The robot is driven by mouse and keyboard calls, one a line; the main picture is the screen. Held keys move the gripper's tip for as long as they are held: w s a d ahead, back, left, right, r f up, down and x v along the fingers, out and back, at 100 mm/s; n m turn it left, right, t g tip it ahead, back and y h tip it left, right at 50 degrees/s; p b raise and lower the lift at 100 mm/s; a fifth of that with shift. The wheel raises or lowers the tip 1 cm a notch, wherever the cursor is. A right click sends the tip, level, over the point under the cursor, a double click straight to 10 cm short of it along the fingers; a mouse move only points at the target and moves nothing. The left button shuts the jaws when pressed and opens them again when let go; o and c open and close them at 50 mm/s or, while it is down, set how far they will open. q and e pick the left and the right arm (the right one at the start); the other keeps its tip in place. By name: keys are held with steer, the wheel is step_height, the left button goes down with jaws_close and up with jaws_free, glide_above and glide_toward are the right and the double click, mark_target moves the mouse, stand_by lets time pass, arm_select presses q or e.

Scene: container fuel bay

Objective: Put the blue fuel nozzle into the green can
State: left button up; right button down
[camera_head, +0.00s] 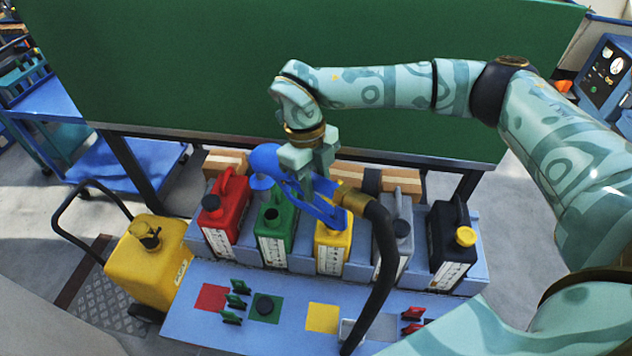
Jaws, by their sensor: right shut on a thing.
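My right gripper (310,158) is shut on the blue fuel nozzle (325,210) and holds it above the row of cans. The nozzle's rounded blue front is at the left, with a grey-blue tip hanging down from it. A brass fitting (352,199) and a black hose (381,265) run from its right end. The green can (276,244) stands upright between the red and yellow cans. Its dark opening (272,214) shows just below the nozzle tip. The tip appears apart from the opening; its depth is hard to judge. My left gripper is not in view.
A red can (222,222), yellow can (333,246), grey can (398,238) and black can (450,240) share the blue bench (200,325). A yellow wheeled tank (150,270) stands left. A green panel (200,80) rises behind.

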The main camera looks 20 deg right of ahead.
mark_target(317, 212)
steer(key=shift+w+f+b, duration=0.1)
steer(key=shift+f+b, duration=0.2)
steer(key=shift+f, duration=0.15)
step_height(317, 212, down, 4)
steer(key=b, duration=0.3)
steer(key=shift+d+r, duration=0.1)
steer(key=shift+f, duration=0.7)
steer(key=shift+f+b, duration=0.6)
steer(key=shift+f, duration=0.8)
